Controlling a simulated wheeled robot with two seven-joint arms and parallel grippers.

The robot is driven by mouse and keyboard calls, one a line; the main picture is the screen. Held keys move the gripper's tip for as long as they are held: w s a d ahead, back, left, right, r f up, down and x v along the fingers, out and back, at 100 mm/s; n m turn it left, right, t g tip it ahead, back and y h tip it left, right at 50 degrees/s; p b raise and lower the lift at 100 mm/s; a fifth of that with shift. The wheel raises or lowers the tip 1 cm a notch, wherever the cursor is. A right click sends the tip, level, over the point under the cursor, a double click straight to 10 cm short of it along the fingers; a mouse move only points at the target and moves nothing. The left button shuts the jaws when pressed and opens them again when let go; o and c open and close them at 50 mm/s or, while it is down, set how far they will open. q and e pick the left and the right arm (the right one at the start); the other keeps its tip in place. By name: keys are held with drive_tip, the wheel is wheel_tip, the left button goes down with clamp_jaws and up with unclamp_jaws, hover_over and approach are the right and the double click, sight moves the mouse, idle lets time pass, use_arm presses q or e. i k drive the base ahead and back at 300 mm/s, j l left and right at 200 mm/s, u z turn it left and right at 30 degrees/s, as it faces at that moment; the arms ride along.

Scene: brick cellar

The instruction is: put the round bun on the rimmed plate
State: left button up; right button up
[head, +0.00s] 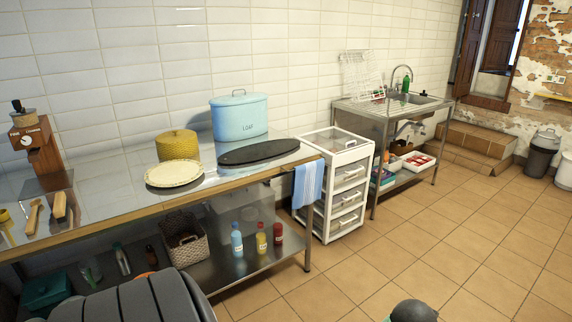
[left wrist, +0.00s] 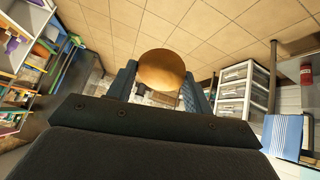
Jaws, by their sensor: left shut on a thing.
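The round bun (left wrist: 161,68) is golden brown and shows in the left wrist view between the two blue fingers of my left gripper (left wrist: 158,84), which is shut on it. Tiled floor shows behind the bun. The rimmed plate (head: 173,174) is cream with a wavy edge and lies on the steel worktop in the head view. It looks empty. Neither the bun nor my left gripper shows in the head view. My right gripper is in neither view.
On the worktop (head: 110,205), a yellow woven pot (head: 178,146) stands behind the plate, a blue loaf tin (head: 239,116) behind right, and a dark oval board (head: 258,153) to the right. A coffee grinder (head: 36,145) stands at left. A white drawer unit (head: 345,182) stands beside the worktop.

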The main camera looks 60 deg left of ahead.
sight(174, 172)
drive_tip(key=u, duration=1.8)
